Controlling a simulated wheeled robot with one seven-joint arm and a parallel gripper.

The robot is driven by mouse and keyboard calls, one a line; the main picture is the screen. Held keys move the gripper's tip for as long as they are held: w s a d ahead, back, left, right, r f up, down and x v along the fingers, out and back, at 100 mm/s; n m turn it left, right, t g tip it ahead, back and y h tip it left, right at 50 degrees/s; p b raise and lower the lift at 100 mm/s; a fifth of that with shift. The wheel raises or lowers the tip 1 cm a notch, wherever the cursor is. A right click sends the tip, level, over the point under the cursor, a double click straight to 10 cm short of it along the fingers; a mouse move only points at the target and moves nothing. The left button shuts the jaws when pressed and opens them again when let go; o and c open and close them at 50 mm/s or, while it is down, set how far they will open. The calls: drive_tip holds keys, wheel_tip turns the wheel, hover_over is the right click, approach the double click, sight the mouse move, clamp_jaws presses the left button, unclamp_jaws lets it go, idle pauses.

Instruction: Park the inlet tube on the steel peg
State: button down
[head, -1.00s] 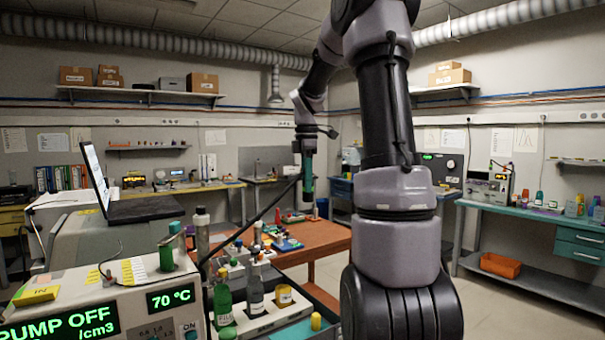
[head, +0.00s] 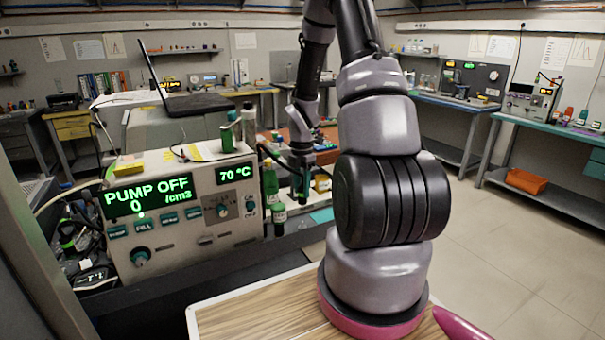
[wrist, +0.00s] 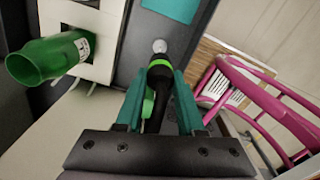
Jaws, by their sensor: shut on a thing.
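My gripper (wrist: 158,95) has teal fingers shut on the inlet tube (wrist: 158,78), a black tube end with a bright green ring. In the head view my gripper (head: 302,187) hangs low just right of the pump machine, and the dark tube (head: 272,158) runs to it from the left. The steel peg (wrist: 160,46) shows in the wrist view as a small round silver top on a dark surface, just past the tube's tip. I cannot tell whether tube and peg touch.
The pump machine (head: 180,205) reads PUMP OFF. A teal pad (head: 321,215) lies right of the bottles.

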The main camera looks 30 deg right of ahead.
drive_tip(key=shift+a+f, duration=0.1)
idle(0.3)
drive_tip(key=shift+f, duration=2.8)
drive_tip(key=shift+f, duration=1.7)
drive_tip(key=shift+c, duration=2.2)
unclamp_jaws()
drive_tip(key=shift+r, duration=0.1)
wheel_tip(320, 180, up, 11)
drive_tip(key=shift+f, duration=0.2)
